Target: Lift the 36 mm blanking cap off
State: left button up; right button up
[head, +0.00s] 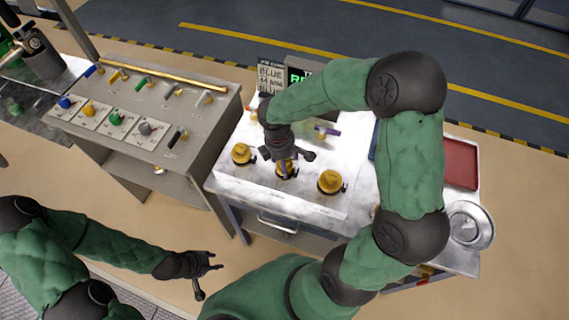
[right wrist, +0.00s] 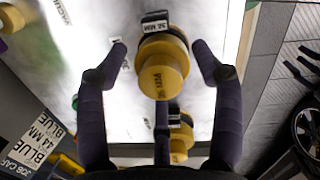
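Three yellow blanking caps stand in a row on the white worktop: the left cap (head: 241,153), the middle cap (head: 286,170) and the right cap (head: 330,182). My right gripper (head: 287,160) is over the middle one and partly hides it. In the right wrist view, a yellow cap (right wrist: 160,75) lies between my spread fingers, with gaps on both sides. A second yellow cap (right wrist: 180,140) shows lower down, partly behind a finger. My left gripper (head: 205,265) is open and empty, away from the worktop.
A job card (head: 270,78) and a display (head: 298,76) stand behind the worktop. A grey valve bench (head: 150,120) is at left. A red tray (head: 461,163) and a round metal dish (head: 470,226) lie at right. Open floor separates my left gripper from the bench.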

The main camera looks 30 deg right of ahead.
jog(key=c, duration=0.5)
jog(key=shift+o, duration=0.2)
